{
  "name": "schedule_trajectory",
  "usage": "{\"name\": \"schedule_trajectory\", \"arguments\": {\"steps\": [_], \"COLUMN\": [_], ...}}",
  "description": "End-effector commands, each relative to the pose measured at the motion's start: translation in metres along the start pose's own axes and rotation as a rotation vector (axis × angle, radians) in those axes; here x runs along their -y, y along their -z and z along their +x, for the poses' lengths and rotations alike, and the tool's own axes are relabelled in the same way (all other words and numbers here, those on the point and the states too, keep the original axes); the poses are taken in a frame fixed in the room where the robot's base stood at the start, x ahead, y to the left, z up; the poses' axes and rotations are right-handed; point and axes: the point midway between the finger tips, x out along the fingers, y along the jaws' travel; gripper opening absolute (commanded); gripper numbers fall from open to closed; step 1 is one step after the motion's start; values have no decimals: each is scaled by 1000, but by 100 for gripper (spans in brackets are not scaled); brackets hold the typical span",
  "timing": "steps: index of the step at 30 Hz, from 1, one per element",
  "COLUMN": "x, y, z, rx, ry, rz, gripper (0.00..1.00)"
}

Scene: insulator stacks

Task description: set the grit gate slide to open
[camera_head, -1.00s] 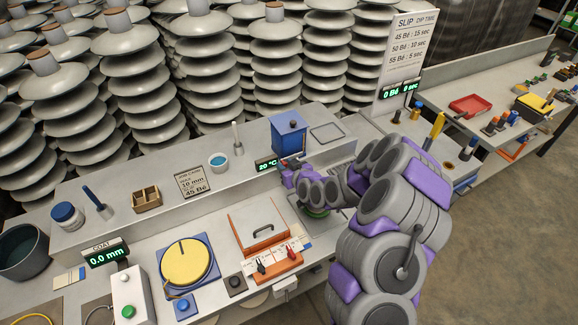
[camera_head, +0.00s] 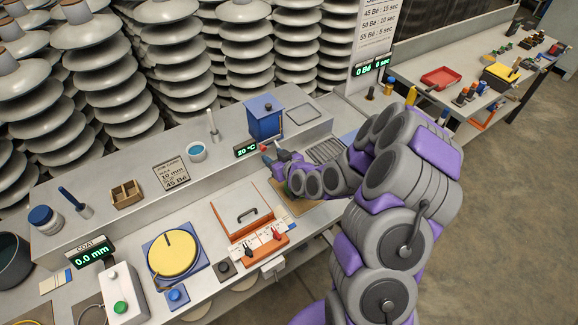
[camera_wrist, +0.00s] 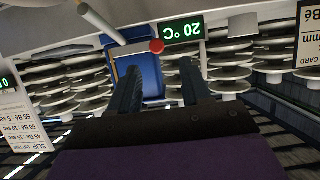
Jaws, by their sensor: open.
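A blue box-shaped hopper (camera_head: 264,118) stands on the raised back shelf. A small red knob (camera_head: 262,147) shows below it, beside the 20 °C display; I take it to be the grit gate slide's handle, but cannot read its position. In the wrist view, which is upside down, the red knob (camera_wrist: 157,46) lies between and beyond the fingertips, in front of the blue hopper (camera_wrist: 151,78). My gripper (camera_wrist: 160,66) is open and empty, apart from the knob. In the head view my gripper (camera_head: 272,156) is just below the hopper, its fingers partly hidden by my arm.
The 20 °C display (camera_head: 246,149) is close to the knob. A white rod (camera_wrist: 100,22) crosses near it in the wrist view.

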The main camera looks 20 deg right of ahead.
Motion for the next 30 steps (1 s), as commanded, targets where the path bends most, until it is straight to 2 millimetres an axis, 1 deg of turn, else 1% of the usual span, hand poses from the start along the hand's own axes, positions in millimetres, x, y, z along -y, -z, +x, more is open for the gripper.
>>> {"name": "schedule_trajectory", "arguments": {"steps": [1, 7, 14, 30], "x": [-1, 0, -4, -3], "y": [0, 2, 3, 2], "z": [-10, -46, -47, -62], "rx": [2, 4, 10, 11], "ry": [-1, -2, -6, -5], "rz": [2, 3, -4, -4], "gripper": [48, 48, 48, 48]}}
